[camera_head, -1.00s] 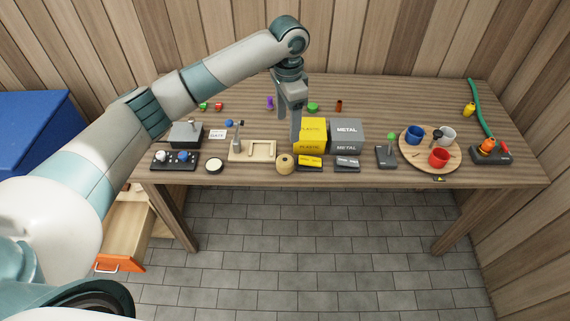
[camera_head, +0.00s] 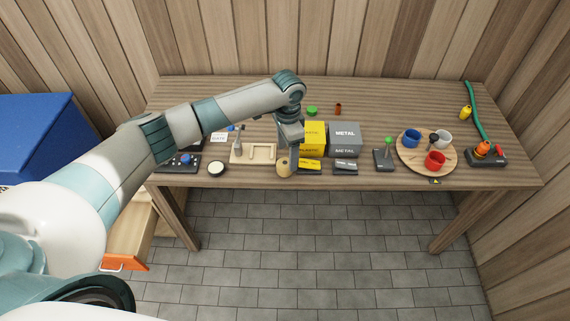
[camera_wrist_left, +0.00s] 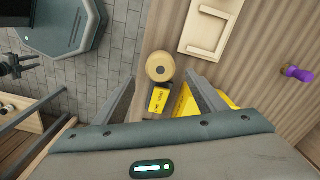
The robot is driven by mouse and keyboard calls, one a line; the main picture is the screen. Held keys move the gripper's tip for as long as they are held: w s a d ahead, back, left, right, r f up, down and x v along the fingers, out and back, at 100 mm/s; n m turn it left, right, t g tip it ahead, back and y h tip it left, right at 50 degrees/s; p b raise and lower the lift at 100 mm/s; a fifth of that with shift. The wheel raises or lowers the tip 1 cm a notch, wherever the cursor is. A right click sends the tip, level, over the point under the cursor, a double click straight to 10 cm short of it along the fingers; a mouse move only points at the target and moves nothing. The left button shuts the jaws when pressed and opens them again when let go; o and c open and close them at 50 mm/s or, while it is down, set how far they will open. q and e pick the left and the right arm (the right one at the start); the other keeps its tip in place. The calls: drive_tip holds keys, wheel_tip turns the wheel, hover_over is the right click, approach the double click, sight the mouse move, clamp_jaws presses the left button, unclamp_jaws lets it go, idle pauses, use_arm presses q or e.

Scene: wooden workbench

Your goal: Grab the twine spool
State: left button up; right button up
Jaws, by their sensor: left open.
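The twine spool (camera_head: 283,168) is a small tan cylinder near the front edge of the workbench. In the left wrist view it shows as a round tan disc (camera_wrist_left: 160,66) with a dark centre hole. My left gripper (camera_head: 291,168) points down at the spool and partly covers it in the head view. In the left wrist view its two open fingers (camera_wrist_left: 160,80) are spread to either side, with the spool just beyond the tips, roughly centred. Nothing is held. I cannot tell the exact height gap.
A wooden fixture (camera_head: 262,153) lies left, a round tray (camera_head: 412,161) right. A dark pronged shape (camera_wrist_left: 16,67) is unclear.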

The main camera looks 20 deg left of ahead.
sight(285, 162)
use_arm(q)
drive_tip(key=shift+f, duration=0.7)
drive_tip(key=shift+f, duration=0.1)
drive_tip(key=shift+a+f+p, duration=0.1)
drive_tip(key=shift+f+p, duration=0.1)
drive_tip(key=shift+p, duration=0.2)
drive_tip(key=f, duration=0.1)
drive_tip(key=f+p, duration=0.1)
drive_tip(key=f, duration=0.1)
drive_tip(key=shift+s+a+f+p, duration=0.15)
drive_tip(key=shift+a+f+p, duration=0.1)
drive_tip(key=shift+f+p, duration=0.15)
drive_tip(key=shift+f, duration=0.45)
drive_tip(key=c, duration=1.1)
